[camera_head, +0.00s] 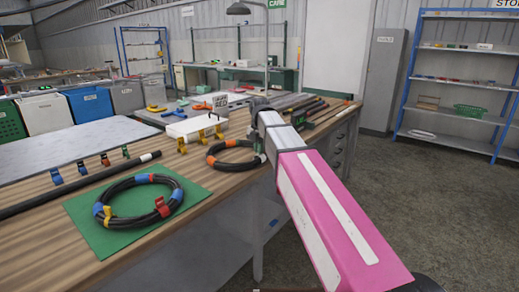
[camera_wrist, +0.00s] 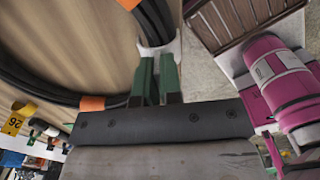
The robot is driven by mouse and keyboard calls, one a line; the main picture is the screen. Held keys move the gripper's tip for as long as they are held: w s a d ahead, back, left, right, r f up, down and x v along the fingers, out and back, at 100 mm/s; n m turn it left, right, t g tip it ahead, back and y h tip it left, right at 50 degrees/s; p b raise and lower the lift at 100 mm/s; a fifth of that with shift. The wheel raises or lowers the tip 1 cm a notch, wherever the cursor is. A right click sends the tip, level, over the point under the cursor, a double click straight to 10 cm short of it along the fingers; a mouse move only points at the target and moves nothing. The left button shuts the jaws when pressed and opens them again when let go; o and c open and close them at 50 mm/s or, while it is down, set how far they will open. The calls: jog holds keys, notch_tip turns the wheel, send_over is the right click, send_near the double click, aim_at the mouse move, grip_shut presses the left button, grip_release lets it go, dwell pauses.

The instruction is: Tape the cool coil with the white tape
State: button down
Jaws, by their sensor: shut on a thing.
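A black coil (camera_head: 232,142) with orange bands lies on the wooden bench near my gripper. It also shows in the wrist view (camera_wrist: 50,85). My gripper (camera_wrist: 158,72) has its green fingers close together on a white tape piece (camera_wrist: 172,48), at the coil's right side. The white piece touches or partly wraps the hose; I cannot tell which. In the head view my arm hides part of that side. A second black coil (camera_head: 122,220) with blue and orange bands and red and yellow tabs lies on a green mat (camera_head: 95,238). No label tells me which coil is cool.
Blue, orange and green clips (camera_head: 81,169) stand in a row behind the mat. A long black hose (camera_head: 60,200) with a white band lies on the bench. A white box (camera_head: 195,127) stands behind.

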jog(key=shift+f, duration=0.55)
dwell(0.4)
jog(key=c, duration=1.2)
grip_release()
jog(key=shift+r, duration=0.1)
